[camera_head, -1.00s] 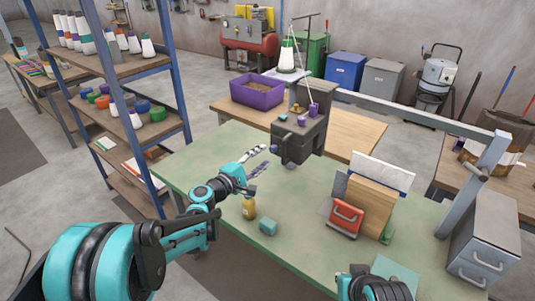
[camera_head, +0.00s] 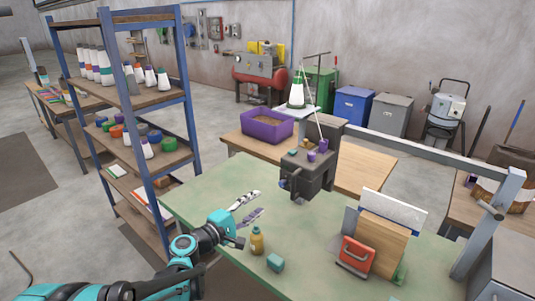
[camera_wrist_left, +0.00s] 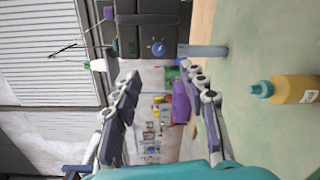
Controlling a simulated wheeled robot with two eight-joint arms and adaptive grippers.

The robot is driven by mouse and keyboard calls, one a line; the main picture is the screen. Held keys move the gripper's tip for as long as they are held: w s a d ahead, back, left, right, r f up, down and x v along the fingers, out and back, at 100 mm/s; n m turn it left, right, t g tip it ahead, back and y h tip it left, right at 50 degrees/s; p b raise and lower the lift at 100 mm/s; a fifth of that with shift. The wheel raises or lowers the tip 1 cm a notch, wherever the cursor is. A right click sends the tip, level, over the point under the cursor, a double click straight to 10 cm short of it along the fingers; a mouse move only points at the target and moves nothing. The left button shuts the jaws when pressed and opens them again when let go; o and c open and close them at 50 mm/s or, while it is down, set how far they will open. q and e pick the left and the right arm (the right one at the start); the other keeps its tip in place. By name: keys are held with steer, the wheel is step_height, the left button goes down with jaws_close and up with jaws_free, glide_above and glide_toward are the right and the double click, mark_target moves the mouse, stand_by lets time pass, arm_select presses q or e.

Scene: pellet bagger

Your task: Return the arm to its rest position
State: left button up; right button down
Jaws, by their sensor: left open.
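My left gripper (camera_head: 257,203) is open and empty, its two fingers spread above the green tabletop (camera_head: 207,194). Its teal wrist and forearm reach in from the bottom left. In the left wrist view the fingers (camera_wrist_left: 160,72) stand apart with nothing between them. A yellow bottle with a teal cap (camera_head: 257,243) stands just below the gripper in the head view; it shows at the right in the left wrist view (camera_wrist_left: 290,89). The dark bagger machine (camera_head: 308,174) is behind and right of the fingers, apart from them. My right gripper is not in view.
A teal block (camera_head: 275,263) lies by the bottle. A blue-framed shelf (camera_head: 187,80) rises close on the left. A grey beam (camera_head: 430,150) crosses at the right.

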arm_select(q)
steer(key=s+a+f+m+g+y, duration=0.1)
steer(key=s+f+m+g+y, duration=0.3)
steer(key=s, duration=0.6)
steer(key=s+a+f+m+g+y, duration=0.2)
steer(key=s+m, duration=0.4)
steer(key=s, duration=0.5)
steer(key=s+a+f+m+y, duration=0.3)
steer(key=s+a+y, duration=0.1)
steer(key=s+a, duration=0.3)
steer(key=shift+s+f+g, duration=0.2)
steer(key=shift+s+g, duration=0.2)
steer(key=shift+s, duration=0.15)
